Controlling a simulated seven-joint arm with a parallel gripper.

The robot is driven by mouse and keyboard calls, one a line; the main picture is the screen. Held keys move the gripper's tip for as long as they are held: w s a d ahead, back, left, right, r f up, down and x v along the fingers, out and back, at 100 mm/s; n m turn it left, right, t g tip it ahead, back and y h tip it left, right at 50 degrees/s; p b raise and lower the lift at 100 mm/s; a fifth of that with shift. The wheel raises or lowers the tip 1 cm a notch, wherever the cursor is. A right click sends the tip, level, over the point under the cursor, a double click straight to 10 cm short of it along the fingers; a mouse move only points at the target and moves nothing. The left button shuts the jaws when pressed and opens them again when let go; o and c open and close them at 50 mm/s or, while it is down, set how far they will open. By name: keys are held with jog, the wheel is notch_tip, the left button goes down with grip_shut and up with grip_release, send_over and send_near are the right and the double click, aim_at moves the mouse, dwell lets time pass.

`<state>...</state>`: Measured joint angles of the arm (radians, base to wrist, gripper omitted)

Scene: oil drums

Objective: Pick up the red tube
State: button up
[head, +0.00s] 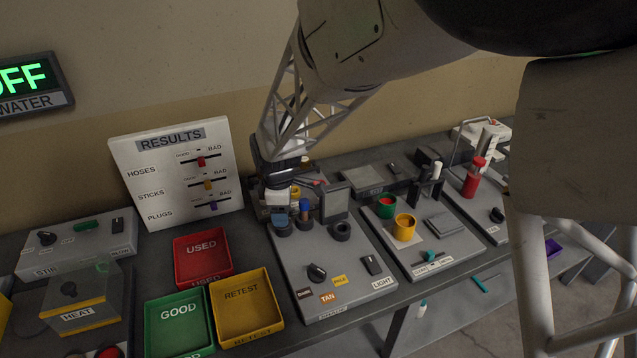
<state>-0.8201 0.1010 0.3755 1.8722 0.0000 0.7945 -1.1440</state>
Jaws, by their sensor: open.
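My gripper (283,197) is at the lower end of the lattice arm link, over the back left of the middle panel. It is open and well to the left of the red tube, not touching it. Its fingers are small and dark here, and it partly hides what is behind it. A small red piece (316,183) also shows just right of my gripper; its shape is unclear.
Blue-topped pieces (304,209) stand in dark rings close to my gripper. A yellow cup (404,228), a green cup (385,205) and a black-and-white upright piece (437,173) stand between gripper and tube. Red (177,276), green (153,343) and yellow (219,326) trays lie front left.

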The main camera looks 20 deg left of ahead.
jog(key=shift+f, duration=0.8)
jog(key=c, duration=1)
jog(key=shift+r, duration=0.7)
notch_tip(320, 180, up, 2)
jog(key=shift+r, duration=0.1)
jog(key=s+d+r, duration=0.1)
jog(key=s+d, duration=1)
jog(key=shift+d+r, duration=0.2)
